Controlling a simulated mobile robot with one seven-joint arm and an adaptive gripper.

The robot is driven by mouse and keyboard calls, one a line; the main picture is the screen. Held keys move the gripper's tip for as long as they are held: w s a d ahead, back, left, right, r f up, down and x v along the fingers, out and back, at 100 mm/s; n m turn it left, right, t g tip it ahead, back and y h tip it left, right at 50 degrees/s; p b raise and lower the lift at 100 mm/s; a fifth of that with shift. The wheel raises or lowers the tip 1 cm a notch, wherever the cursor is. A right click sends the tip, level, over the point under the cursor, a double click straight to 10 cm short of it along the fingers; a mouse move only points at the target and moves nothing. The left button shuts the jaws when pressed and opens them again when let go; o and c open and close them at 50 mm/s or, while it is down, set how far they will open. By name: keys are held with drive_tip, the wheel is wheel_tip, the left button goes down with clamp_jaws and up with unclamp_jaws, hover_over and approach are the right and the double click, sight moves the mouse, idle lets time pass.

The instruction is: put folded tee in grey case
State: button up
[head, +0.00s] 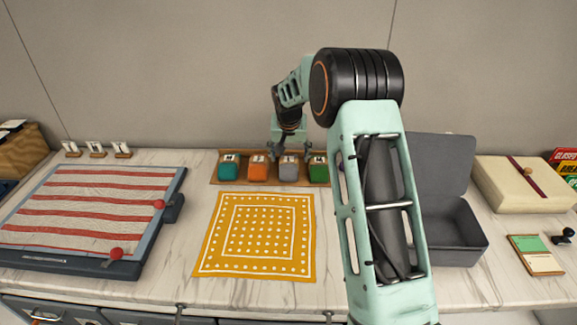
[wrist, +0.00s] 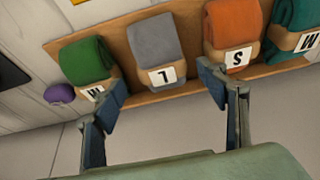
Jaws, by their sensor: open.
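Several folded tees stand in a row on a wooden tray (head: 214,178): teal (head: 229,167), orange (head: 257,168), grey (head: 288,168) and green (head: 318,170). Each has a tan band with a white label. In the wrist view the grey tee (wrist: 155,45) shows an "L" and the orange tee (wrist: 232,25) an "S". My gripper (wrist: 162,82) is open and empty, its fingers pointing toward the grey tee, which shows between them. In the head view my gripper (head: 288,148) is just above and behind the tray. The grey case (head: 455,235) is open at right, lid up, partly hidden by my arm.
A yellow dotted cloth (head: 256,236) lies in front of the tray. A board with striped cloth (head: 90,210) is at left. A cream box (head: 520,185) and notepad (head: 536,255) are right of the case. A purple ball (wrist: 59,94) is beside the green tee.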

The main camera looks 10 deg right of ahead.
sight(289, 161)
drive_tip(key=shift+p+x, duration=0.4)
drive_tip(key=shift+x, duration=2.3)
drive_tip(key=shift+a, duration=0.15)
drive_tip(key=c, duration=1.5)
drive_tip(key=shift+o, duration=0.2)
drive_tip(key=shift+r, duration=0.1)
